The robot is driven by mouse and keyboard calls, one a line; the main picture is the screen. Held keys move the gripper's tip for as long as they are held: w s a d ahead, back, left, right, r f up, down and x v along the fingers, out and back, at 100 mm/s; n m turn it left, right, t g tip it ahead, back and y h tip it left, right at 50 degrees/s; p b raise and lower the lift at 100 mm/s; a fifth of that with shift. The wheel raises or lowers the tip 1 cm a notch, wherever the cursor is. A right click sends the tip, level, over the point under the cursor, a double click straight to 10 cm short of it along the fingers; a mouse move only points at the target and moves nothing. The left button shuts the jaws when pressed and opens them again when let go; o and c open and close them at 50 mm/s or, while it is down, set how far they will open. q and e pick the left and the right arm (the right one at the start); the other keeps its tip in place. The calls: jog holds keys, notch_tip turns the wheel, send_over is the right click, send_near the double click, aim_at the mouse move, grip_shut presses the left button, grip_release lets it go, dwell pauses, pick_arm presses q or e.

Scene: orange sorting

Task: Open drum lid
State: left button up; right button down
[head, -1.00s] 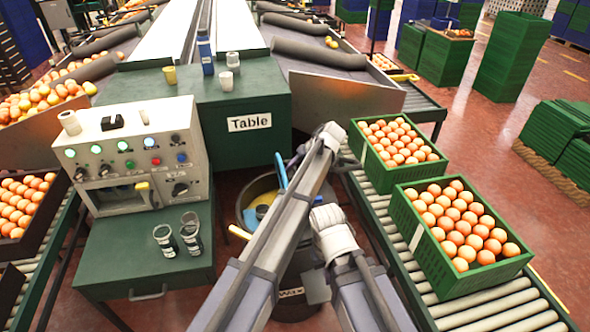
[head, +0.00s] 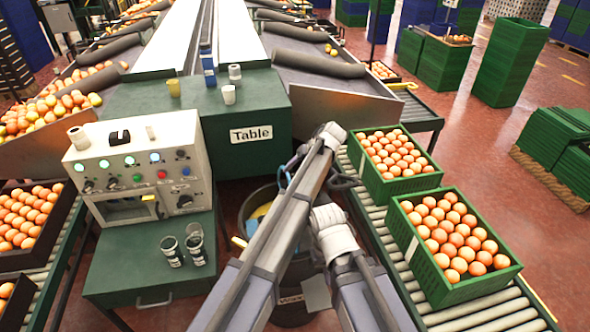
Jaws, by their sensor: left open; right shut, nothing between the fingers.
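A dark drum (head: 245,218) stands on the floor between the green cabinet and the roller conveyor. My arms cover much of it. Yellow and blue patches show within its rim, and a label shows low on its front. I cannot make out the lid's edge or whether it is raised. My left arm (head: 279,216) reaches up across the drum, and its end is beyond the drum's middle. My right arm (head: 362,290) ends lower, over the drum's right side. My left gripper is open and my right gripper is shut and empty; their fingertips are largely hidden behind the arm ends.
Green crates of oranges (head: 428,277) (head: 372,183) stand on the roller conveyor (head: 505,318) close on the right. A control box (head: 110,150) and cups (head: 172,252) sit on the green cabinet (head: 135,282) at left. The "Table" block (head: 245,108) stands behind the drum.

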pick_arm(q)
notch_tip(320, 180, up, 3)
jog(key=shift+r+p, duration=0.2)
jog(key=shift+p, duration=0.9)
pick_arm(e)
notch_tip(320, 180, up, 3)
jog(key=shift+r, duration=0.2)
pick_arm(q)
jog(key=shift+c, duration=0.2)
